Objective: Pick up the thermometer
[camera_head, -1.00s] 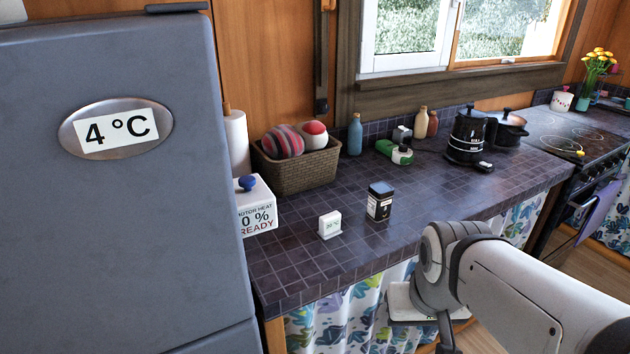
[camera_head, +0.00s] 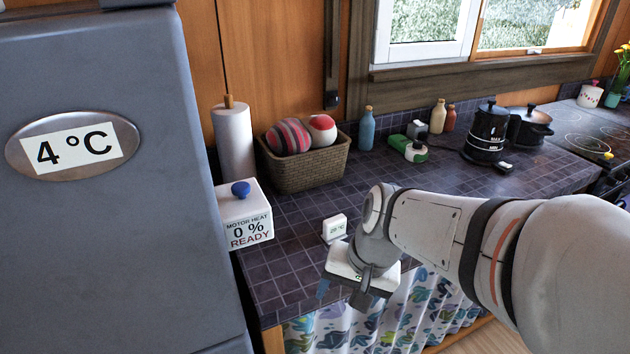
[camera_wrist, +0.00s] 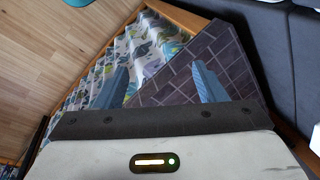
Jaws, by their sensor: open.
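The thermometer (camera_head: 334,228) is a small white block with a little display, standing upright on the dark tiled counter (camera_head: 285,285). The thermometer does not show in the wrist view.
A white box (camera_head: 243,215) with a blue knob stands left of the thermometer, beside the grey fridge (camera_head: 80,240). A wicker basket (camera_head: 305,170) of balls is behind. A patterned curtain (camera_head: 330,330) hangs below the counter edge. The tiles left of the thermometer are clear.

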